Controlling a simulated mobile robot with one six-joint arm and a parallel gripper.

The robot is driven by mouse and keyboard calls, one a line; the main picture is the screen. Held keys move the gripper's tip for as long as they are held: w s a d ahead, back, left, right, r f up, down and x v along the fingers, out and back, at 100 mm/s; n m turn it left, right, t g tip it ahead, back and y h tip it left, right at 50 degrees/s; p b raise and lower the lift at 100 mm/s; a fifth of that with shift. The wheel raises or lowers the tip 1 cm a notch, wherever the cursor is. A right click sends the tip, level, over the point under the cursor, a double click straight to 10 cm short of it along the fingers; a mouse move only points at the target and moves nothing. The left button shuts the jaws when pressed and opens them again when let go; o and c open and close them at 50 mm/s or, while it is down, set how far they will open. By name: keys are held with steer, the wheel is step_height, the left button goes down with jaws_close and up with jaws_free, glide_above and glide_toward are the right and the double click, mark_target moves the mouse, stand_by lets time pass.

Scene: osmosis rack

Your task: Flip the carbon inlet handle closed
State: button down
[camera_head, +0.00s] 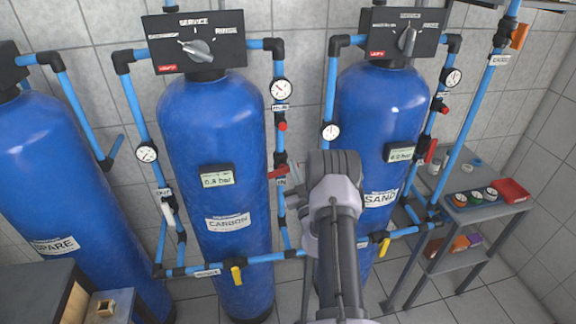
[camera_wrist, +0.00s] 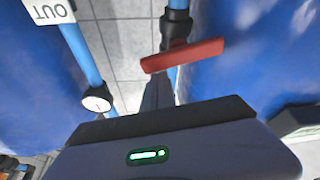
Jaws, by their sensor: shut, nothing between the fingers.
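The blue carbon tank (camera_head: 212,130) stands in the middle of the head view. Its inlet pipe, labelled IN, runs down its right side and carries a red handle (camera_head: 278,172). In the wrist view this red handle (camera_wrist: 190,54) lies crosswise to the blue pipe, slightly tilted. My gripper (camera_wrist: 158,84) is shut and empty, its dark fingers pointing at the handle near its left part. I cannot tell whether they touch it. In the head view my wrist is right of the handle, and the fingertips are hard to make out.
The sand tank (camera_head: 378,115) stands to the right, partly behind my arm. A pressure gauge (camera_wrist: 97,103) and an OUT label (camera_wrist: 48,10) are on a neighbouring pipe. Yellow handles (camera_head: 236,275) sit on the low pipes.

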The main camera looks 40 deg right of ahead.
steer(key=shift+s+d+f+m+g+h, duration=0.15)
steer(key=shift+f+m+h, duration=0.1)
steer(key=shift+m, duration=0.35)
steer(key=shift+d+f+m+g+h, duration=0.15)
steer(key=shift+f+m+h, duration=0.1)
steer(key=shift+m, duration=0.35)
steer(key=b+v, duration=1.7)
steer(key=b, duration=0.1)
steer(key=shift+s+f, duration=0.15)
steer(key=shift+a, duration=0.1)
